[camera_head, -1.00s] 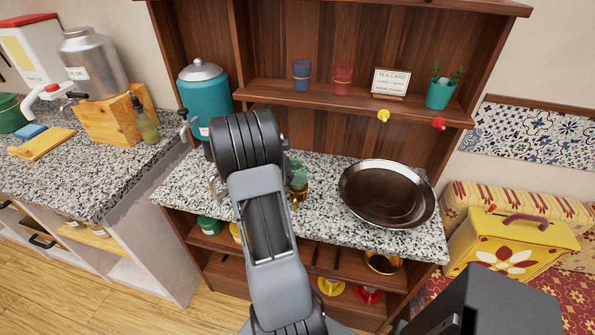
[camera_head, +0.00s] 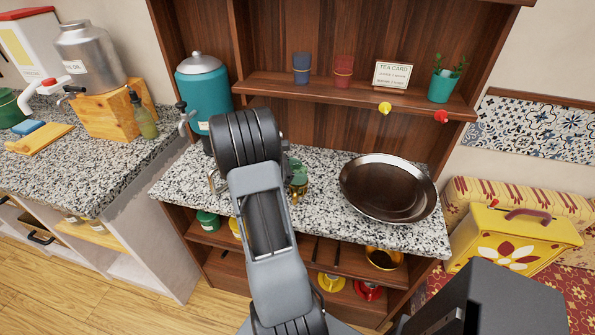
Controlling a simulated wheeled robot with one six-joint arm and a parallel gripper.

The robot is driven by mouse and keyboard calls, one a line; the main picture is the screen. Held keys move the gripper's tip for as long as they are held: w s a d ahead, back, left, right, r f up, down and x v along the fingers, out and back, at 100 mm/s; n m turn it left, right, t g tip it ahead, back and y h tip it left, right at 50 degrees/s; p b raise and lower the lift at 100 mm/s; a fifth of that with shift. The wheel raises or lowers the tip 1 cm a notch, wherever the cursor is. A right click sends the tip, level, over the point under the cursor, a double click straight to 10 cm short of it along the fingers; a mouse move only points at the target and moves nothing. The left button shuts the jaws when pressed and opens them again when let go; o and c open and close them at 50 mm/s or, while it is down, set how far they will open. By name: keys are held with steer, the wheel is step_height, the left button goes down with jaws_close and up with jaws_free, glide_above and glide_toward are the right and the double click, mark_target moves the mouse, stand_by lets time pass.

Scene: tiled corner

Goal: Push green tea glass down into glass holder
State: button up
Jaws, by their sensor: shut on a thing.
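The green tea glass (camera_head: 296,166) stands on the granite counter, just right of my arm. A gold-coloured glass holder (camera_head: 299,189) shows at its lower part. The glass looks upright and at least partly inside the holder; how deep it sits is too small to tell. My arm covers the left side of both. My gripper is hidden behind my own arm links, so its fingers and their contact with the glass cannot be seen.
A wide dark metal pan (camera_head: 388,187) lies on the counter to the right. A teal dispenser (camera_head: 203,95) with a tap stands behind left. The shelf (camera_head: 315,88) above holds cups, a tea card and a plant. Speckled counter between glass and pan is clear.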

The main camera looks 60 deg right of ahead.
steer(key=shift+f, duration=0.15)
steer(key=o, duration=1)
steer(key=shift+o, duration=0.2)
steer(key=v, duration=1.3)
steer(key=shift+w+a+b, duration=0.3)
steer(key=shift+b, duration=0.15)
